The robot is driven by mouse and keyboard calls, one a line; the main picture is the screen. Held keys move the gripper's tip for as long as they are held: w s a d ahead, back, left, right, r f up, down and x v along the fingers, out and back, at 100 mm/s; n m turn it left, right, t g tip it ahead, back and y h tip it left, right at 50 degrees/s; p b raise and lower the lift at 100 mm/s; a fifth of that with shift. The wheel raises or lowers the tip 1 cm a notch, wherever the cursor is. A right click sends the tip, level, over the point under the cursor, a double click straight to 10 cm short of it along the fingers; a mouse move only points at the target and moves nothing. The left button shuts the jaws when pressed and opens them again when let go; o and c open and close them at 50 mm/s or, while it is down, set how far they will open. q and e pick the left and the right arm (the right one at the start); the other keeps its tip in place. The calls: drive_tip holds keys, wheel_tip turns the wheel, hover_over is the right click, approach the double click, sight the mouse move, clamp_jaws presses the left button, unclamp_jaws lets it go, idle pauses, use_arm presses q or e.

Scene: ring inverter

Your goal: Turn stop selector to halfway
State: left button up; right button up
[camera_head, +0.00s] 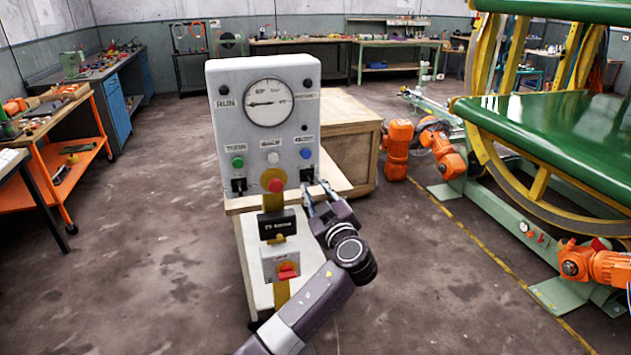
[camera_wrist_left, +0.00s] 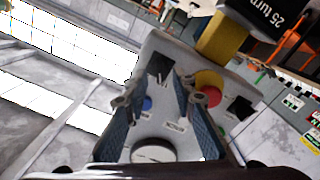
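A grey control box (camera_head: 264,130) stands on a yellow post. It has two black selectors low on its face, one at the left (camera_head: 238,186) and one at the right (camera_head: 307,175). Their labels are too small to read, so I cannot tell which is the stop selector. My left gripper (camera_head: 316,187) is in front of the right selector. In the left wrist view, the left gripper (camera_wrist_left: 157,84) is open, its fingers apart, with the right selector (camera_wrist_left: 160,65) just beyond and between the fingertips. Contact is not clear. My right gripper is not in view.
A red mushroom knob (camera_head: 274,180) is between the selectors; green, white and blue (camera_head: 306,153) buttons sit above. A dial gauge (camera_head: 268,102) is higher up. A red switch (camera_head: 288,271) is on the post below. A wooden crate (camera_head: 345,130) stands behind. Floor at the left is clear.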

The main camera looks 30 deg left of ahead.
sight(309, 178)
use_arm(q)
drive_tip(key=shift+x, duration=1.25)
clamp_jaws()
drive_tip(key=shift+f, duration=0.1)
